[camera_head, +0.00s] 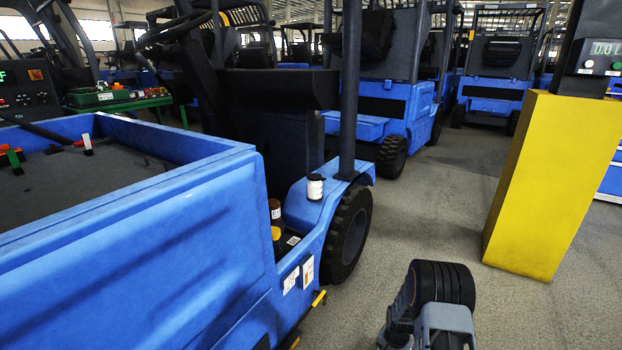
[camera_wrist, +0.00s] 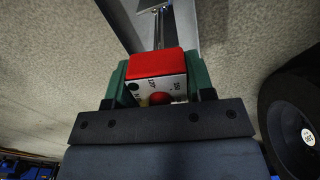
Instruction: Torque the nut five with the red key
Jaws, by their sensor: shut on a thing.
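In the wrist view my gripper (camera_wrist: 157,80) has green fingers shut on the red key (camera_wrist: 155,63). The key's handle is a block with a red top and a pale face bearing small dark marks and a red round spot. A thin metal shaft runs from it toward the top of the picture, where its end meets or overlaps a pale metal piece; I cannot tell which. In the head view only part of my arm shows at the bottom; the gripper and key are not visible there. I cannot make out nut five in either view.
A blue forklift (camera_head: 150,240) fills the left, with small coloured-handled items in its grey tray (camera_head: 60,185). A yellow pillar (camera_head: 555,180) with a display (camera_head: 605,48) stands at right. Grey floor (camera_head: 430,215) lies clear between them. A dark wheel (camera_wrist: 290,120) shows at right in the wrist view.

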